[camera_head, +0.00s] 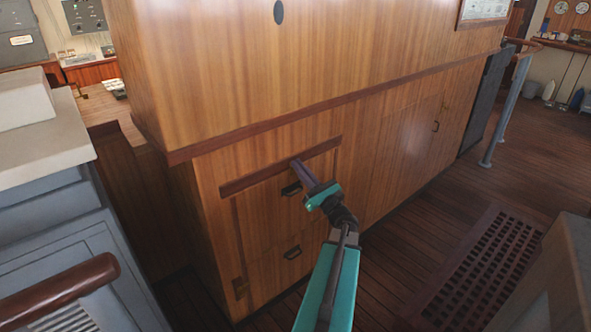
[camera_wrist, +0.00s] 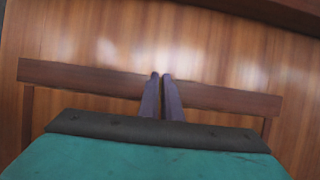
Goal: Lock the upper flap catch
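A wooden cabinet front (camera_head: 265,235) has a dark red-brown wooden bar (camera_head: 262,172) across its top, sloping up to the right. Below the bar are an upper black recessed pull (camera_head: 291,189) and a lower one (camera_head: 292,252). I cannot tell which part is the upper flap catch. My gripper (camera_head: 297,164) points at the bar from the front. In the wrist view the two purple fingers are close together with nothing visible between them, and their tips overlap the bar (camera_wrist: 90,78). I cannot tell whether they touch it. The wrist view shows neither pull.
A dark ledge (camera_head: 230,138) overhangs above the bar. A grey counter unit (camera_head: 60,225) and a wooden rail (camera_head: 60,290) stand at the left. Plank floor with a dark grating (camera_head: 490,262) lies to the right. A blue-grey railing post (camera_head: 507,110) stands farther back.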

